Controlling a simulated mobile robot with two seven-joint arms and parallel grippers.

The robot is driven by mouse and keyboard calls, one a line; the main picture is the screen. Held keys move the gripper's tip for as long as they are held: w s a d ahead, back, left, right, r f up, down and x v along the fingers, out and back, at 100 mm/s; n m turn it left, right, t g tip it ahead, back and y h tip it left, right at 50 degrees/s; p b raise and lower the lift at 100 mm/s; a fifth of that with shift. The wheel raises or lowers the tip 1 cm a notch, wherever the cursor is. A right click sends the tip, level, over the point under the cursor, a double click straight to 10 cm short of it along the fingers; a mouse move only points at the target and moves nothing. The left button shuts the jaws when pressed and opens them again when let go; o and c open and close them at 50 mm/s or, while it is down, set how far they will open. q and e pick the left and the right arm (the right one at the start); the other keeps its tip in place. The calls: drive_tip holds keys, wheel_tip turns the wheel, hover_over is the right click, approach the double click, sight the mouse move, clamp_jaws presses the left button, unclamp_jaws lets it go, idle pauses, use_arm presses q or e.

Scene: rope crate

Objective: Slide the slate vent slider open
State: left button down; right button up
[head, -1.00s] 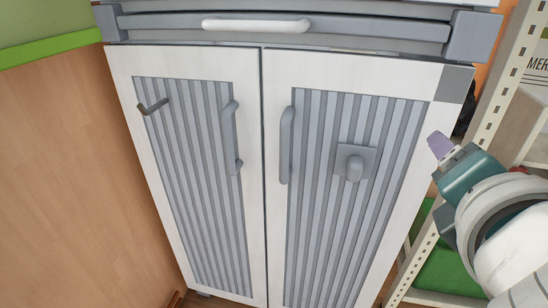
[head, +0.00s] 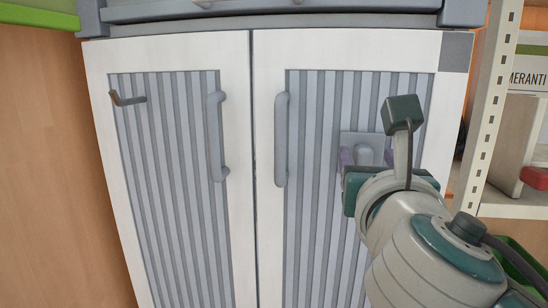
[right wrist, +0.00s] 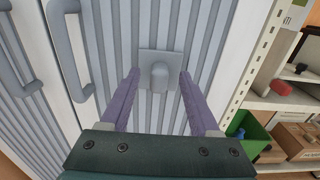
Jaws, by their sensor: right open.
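The slate vent slider is a small grey knob on a square plate (head: 364,151), set on the ribbed panel of the right cabinet door. It also shows in the right wrist view (right wrist: 159,73), between and beyond my fingertips. My right gripper (head: 367,157) is open, with one purple finger to each side of the knob. In the right wrist view the fingers (right wrist: 157,84) look apart from the knob. My right wrist hides the lower part of the plate in the head view. My left gripper is not in view.
Two vertical grey handles, left (head: 217,137) and right (head: 281,140), flank the door gap. A dark hook (head: 126,99) sits on the left door. A shelf post (head: 488,110) stands close on the right, with boxes (right wrist: 299,139) and a green bin (right wrist: 248,136) beyond.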

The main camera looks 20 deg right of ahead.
sight(362, 158)
drive_tip(key=shift+x, duration=1.35)
clamp_jaws()
idle(0.4)
